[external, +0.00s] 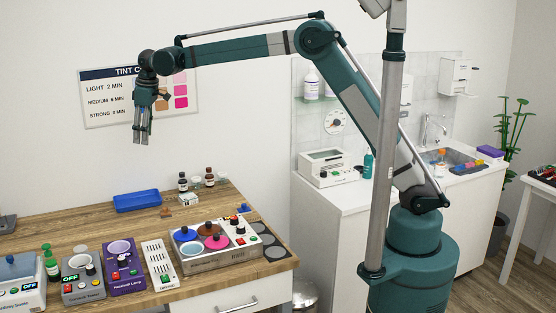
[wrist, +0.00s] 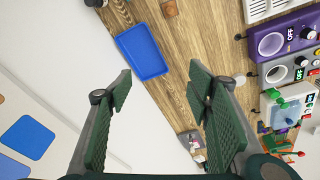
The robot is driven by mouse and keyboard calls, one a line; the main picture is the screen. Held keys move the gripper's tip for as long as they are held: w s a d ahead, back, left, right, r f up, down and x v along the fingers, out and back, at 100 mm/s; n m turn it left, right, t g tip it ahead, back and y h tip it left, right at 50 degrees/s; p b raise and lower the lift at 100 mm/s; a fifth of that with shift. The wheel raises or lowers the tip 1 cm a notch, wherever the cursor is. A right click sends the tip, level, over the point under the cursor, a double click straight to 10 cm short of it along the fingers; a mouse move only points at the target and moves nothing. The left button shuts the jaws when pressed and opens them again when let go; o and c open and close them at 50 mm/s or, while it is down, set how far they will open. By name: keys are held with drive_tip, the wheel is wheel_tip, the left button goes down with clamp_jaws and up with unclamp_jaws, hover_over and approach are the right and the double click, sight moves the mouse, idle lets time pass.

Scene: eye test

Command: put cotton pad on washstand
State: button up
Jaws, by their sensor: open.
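My gripper (external: 143,138) hangs high above the left part of the wooden bench, fingers pointing down. In the wrist view its two green ridged fingers (wrist: 160,90) are spread apart with nothing between them. A pale, flat round thing (wrist: 240,79) lies on the wood near the grey device in the wrist view; it may be the cotton pad, but I cannot tell for sure. I cannot make out a cotton pad in the external view. The washstand (external: 470,205) is the white cabinet at the right, with a sink (external: 450,157) and tap.
The wooden bench (external: 100,215) carries a blue tray (external: 136,201), a purple device (external: 124,268), a pot warmer (external: 212,243) and small bottles (external: 196,180). A white device (external: 328,167) stands on the white counter. My arm's base stands before the cabinet.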

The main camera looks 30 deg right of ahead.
drive_tip(key=s+a+f+n, duration=0.1)
drive_tip(key=s+a+f, duration=0.3)
drive_tip(key=a, duration=0.5)
drive_tip(key=s+a+f+n, duration=0.2)
drive_tip(key=s+a+f, duration=0.1)
drive_tip(key=a+f, duration=0.5)
drive_tip(key=n+g+h, duration=0.1)
drive_tip(key=n, duration=0.1)
hover_over(78, 249)
drive_tip(key=f, duration=1.3)
drive_tip(key=shift+a, duration=0.2)
drive_tip(key=shift+f, duration=1.25)
drive_tip(key=shift+d+f, duration=0.15)
drive_tip(key=shift+f, duration=2.45)
